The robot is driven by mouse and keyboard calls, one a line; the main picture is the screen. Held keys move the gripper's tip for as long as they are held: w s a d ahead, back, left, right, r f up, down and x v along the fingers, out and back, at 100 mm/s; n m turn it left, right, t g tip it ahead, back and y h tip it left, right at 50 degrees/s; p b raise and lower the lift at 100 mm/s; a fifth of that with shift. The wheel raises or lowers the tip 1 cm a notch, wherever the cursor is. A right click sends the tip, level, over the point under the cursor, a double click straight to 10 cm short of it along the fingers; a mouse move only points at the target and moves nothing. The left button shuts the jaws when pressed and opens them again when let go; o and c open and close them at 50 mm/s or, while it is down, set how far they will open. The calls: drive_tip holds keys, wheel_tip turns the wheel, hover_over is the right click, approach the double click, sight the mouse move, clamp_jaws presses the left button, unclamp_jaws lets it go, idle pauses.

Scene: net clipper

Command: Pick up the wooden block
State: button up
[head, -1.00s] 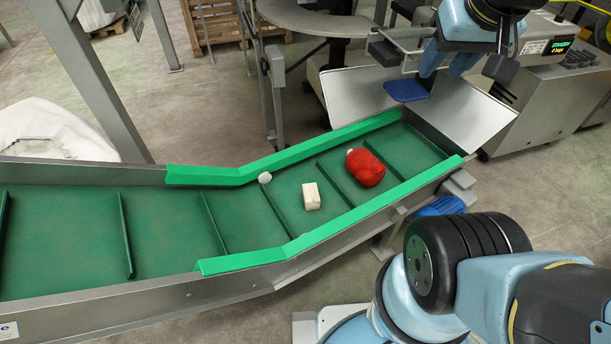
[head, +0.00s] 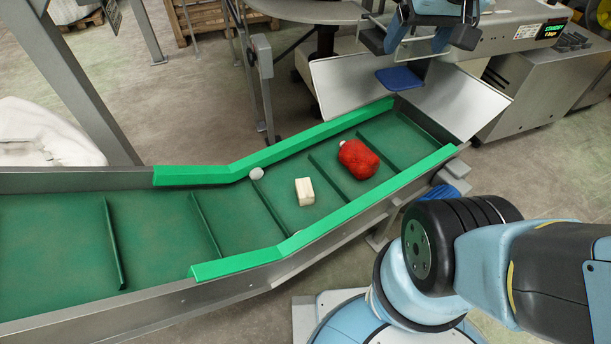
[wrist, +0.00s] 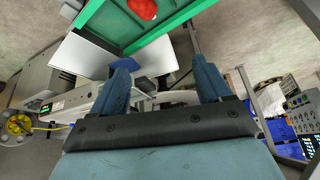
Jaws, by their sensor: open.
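The wooden block (head: 305,191) is pale and box-shaped. It sits on the green conveyor belt (head: 285,176), in a section between two raised cleats, in the head view. I do not see it in the wrist view. My gripper (head: 418,38) is open and empty at the top of the head view, up and to the right of the block and well apart from it. Its two blue fingers also show spread in the wrist view (wrist: 163,68), with nothing between them.
A red object (head: 357,159) lies on the belt right of the block; it also shows in the wrist view (wrist: 227,8). A small white ball (head: 257,173) is by the far green rail (head: 300,145). A near rail (head: 330,222) borders the belt. A metal chute (head: 345,82) stands behind.

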drive_tip(key=shift+o, duration=1.3)
drive_tip(key=w+a+f+y, duration=0.1)
drive_tip(key=w+a+f, duration=0.2)
drive_tip(key=w, duration=0.5)
drive_tip(key=shift+w+a+f+n+g, duration=0.3)
drive_tip(key=shift+w+a+f+n, duration=0.1)
drive_tip(key=shift+f, duration=0.35)
drive_tip(key=g+h, duration=0.1)
drive_tip(key=g, duration=0.2)
hover_over(305, 187)
drive_tip(key=s, duration=0.1)
wheel_tip(305, 187, down, 52)
drive_tip(key=f, duration=0.6)
drive_tip(key=w+f, duration=0.1)
drive_tip(key=f, duration=0.2)
drive_tip(key=shift+a, duration=0.4)
drive_tip(key=shift+w+d+f, duration=0.1)
drive_tip(key=shift+d+f, duration=0.05)
drive_tip(key=shift+f, duration=0.75)
drive_tip(key=shift+d+f, duration=0.15)
drive_tip(key=shift+f, duration=0.75)
drive_tip(key=shift+w+f, duration=0.15)
drive_tip(key=shift+f, duration=0.65)
drive_tip(key=shift+f, duration=0.25)
